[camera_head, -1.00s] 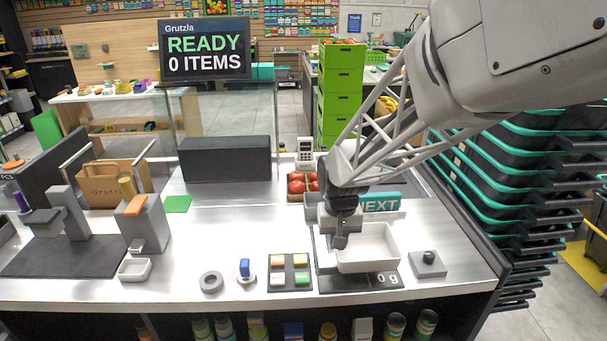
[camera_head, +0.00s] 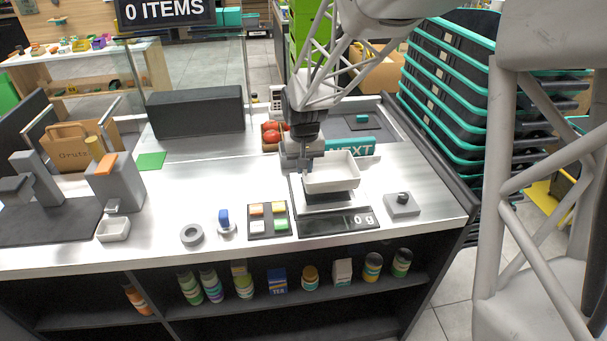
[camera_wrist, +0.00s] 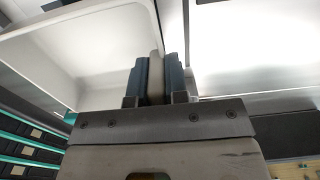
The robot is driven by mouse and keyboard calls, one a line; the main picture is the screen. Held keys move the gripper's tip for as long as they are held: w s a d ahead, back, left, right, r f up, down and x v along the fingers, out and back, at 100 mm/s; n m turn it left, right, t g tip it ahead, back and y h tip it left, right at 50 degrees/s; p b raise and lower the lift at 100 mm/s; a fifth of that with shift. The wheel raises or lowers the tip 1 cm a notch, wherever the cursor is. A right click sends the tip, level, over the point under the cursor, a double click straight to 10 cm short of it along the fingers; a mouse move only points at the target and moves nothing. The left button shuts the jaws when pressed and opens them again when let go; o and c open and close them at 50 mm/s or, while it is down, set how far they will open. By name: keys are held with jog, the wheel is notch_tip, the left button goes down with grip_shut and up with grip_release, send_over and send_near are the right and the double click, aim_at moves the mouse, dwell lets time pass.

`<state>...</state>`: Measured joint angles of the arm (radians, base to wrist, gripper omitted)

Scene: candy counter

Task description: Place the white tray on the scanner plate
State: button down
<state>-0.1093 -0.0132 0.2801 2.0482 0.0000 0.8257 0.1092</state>
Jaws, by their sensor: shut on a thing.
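The white tray (camera_head: 345,183) is a shallow rectangular dish in the head view, above a scale (camera_head: 335,221) whose dark front display reads 0 g. A dark area shows under the tray, and the tray looks raised clear of the scale. My gripper (camera_head: 306,170) is shut on the tray's left wall. In the wrist view, the blue-grey fingers of my gripper (camera_wrist: 157,78) pinch the pale wall, and the tray's inside (camera_wrist: 110,40) fills the upper left. I cannot tell for sure which surface is the scanner plate.
A button pad (camera_head: 268,220) is left of the scale, and a grey knob box (camera_head: 402,204) is right. A teal NEXT bar (camera_head: 348,147) and tomatoes (camera_head: 271,133) are behind. A green square (camera_head: 151,161) lies at left; bare metal counter is between.

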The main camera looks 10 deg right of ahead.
jog(key=shift+f, duration=1.75)
jog(key=shift+f, duration=0.15)
jog(key=c, duration=1.1)
grip_release()
notch_tip(320, 180, up, 12)
jog(key=shift+r, duration=0.15)
